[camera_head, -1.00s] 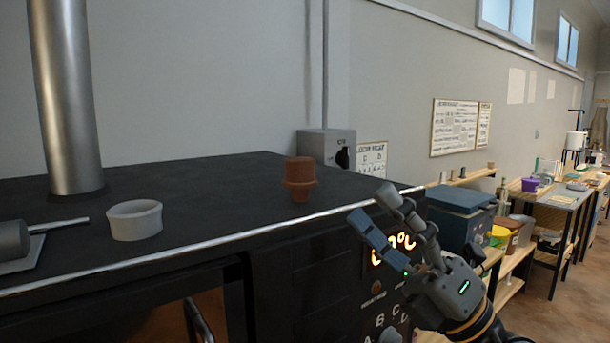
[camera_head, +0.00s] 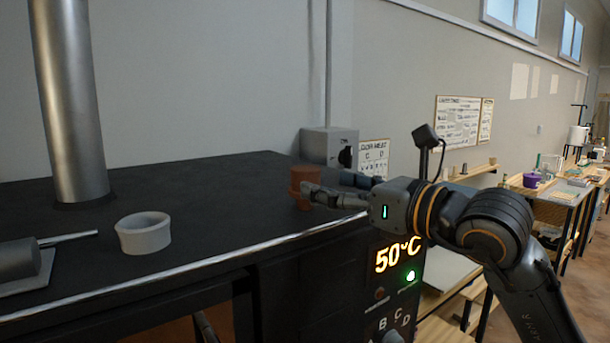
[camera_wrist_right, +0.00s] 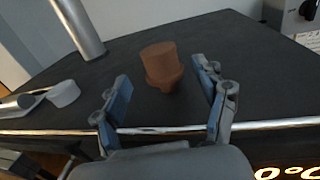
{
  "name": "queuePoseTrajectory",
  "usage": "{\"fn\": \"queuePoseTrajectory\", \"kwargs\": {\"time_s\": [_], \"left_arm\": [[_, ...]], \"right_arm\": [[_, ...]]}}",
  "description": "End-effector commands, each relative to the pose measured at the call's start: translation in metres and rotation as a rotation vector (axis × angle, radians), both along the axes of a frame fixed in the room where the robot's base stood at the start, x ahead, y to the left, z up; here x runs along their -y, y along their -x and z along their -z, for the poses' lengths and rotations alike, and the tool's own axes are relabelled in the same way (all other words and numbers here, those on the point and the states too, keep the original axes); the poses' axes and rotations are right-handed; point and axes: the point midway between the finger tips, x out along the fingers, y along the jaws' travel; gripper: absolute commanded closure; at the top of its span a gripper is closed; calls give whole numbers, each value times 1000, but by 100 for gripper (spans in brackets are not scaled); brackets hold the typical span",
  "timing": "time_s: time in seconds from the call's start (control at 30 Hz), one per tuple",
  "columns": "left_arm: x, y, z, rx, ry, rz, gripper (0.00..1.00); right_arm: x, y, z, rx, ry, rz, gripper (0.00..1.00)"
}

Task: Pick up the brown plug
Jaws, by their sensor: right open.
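The brown plug (camera_head: 303,179) stands upright on the dark top of the kiln (camera_head: 215,205), near its front right edge. My right gripper (camera_head: 322,190) reaches in from the right, low over the kiln top and close to the plug. It partly covers the plug's right side in the head view. In the right wrist view the plug (camera_wrist_right: 160,66) shows between and just ahead of the two open fingers (camera_wrist_right: 168,98), with nothing held. The left gripper is not in view.
A white ring-shaped cup (camera_head: 144,234) and a grey cylinder with a rod (camera_head: 20,254) are on the kiln top to the left. A metal flue pipe (camera_head: 70,100) rises behind them. A grey switch box (camera_head: 330,147) is behind the plug.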

Motion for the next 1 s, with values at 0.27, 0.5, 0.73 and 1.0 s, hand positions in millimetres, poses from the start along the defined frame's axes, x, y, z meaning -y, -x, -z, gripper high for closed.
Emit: {"fn": "queuePoseTrajectory", "kwargs": {"time_s": [0.27, 0.5, 0.73, 1.0], "left_arm": [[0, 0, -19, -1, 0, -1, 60], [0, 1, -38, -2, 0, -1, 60], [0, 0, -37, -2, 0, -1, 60], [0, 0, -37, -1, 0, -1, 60]], "right_arm": [[-17, -17, -3, -4, 1, -2, 28], [-39, -41, 0, -2, -1, -2, 28], [-43, -44, 3, 1, 1, -1, 28], [-42, -44, 2, 1, 1, -1, 69]]}}
